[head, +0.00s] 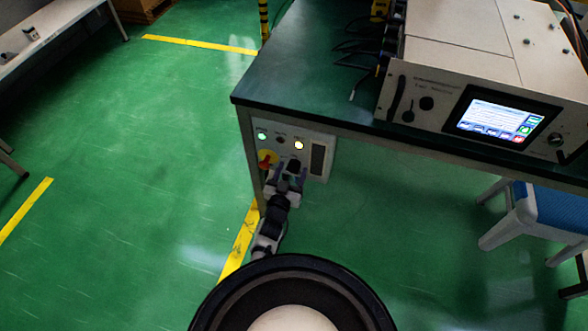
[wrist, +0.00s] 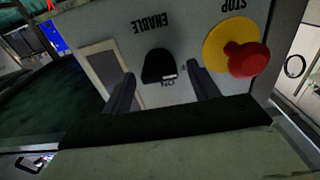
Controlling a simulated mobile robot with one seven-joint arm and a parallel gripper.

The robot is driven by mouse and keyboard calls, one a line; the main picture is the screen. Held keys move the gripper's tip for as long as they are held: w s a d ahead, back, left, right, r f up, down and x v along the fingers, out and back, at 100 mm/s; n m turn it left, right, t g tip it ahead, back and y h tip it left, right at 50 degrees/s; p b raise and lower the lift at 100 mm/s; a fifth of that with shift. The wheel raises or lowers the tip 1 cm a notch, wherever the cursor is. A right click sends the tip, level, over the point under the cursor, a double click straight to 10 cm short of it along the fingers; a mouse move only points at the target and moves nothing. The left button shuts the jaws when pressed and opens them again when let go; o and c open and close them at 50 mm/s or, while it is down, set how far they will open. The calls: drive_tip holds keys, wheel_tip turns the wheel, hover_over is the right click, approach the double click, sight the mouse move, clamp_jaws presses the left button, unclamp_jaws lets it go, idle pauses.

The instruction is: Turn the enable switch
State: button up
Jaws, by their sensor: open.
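The enable switch is a black knob (wrist: 158,66) on a light grey panel (wrist: 186,22), next to the word ENABLE, which appears upside down in the wrist view. In the head view the switch (head: 294,165) sits low on the panel under the dark tabletop. My gripper (wrist: 162,88) is open, with one dark finger on each side of the knob in the picture. I cannot tell whether either finger touches it. In the head view my gripper (head: 288,181) is in front of the panel, just below the switch.
A red stop button (wrist: 246,59) on a yellow base is close to the right finger in the wrist view. The panel has lit lamps (head: 299,145). A microwave generator (head: 470,105) with a lit screen stands on the table (head: 290,70). A blue-seated chair (head: 560,207) is at right.

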drive_tip(key=c, duration=1)
